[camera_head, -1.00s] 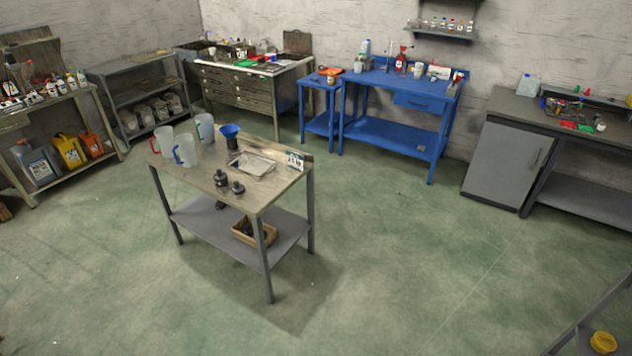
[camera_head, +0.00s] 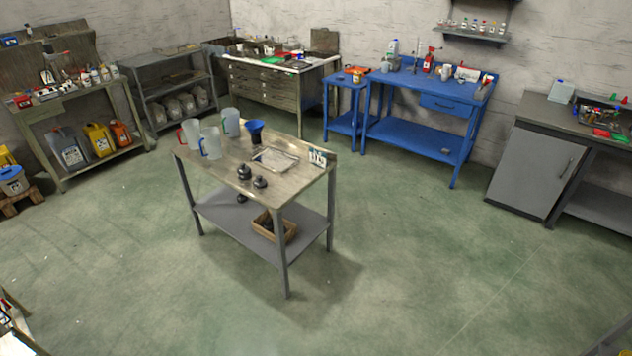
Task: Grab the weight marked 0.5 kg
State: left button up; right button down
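A wooden box (camera_head: 287,230) with dark contents sits on the lower shelf. The markings on the weights are too small to read, so I cannot tell which is 0.5 kg. Neither of my grippers is in view.
Several jugs (camera_head: 210,143), a blue funnel (camera_head: 255,127), a tray (camera_head: 275,159) and a small sign (camera_head: 317,157) share the tabletop. Open green floor (camera_head: 400,270) surrounds the table. A blue workbench (camera_head: 420,142) and other benches line the walls.

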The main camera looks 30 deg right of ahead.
aim_at(259, 183)
jog(key=z, duration=0.75)
jog(key=u, duration=0.3)
jog(key=i+l+u, duration=0.5)
jog(key=l+u, duration=0.25)
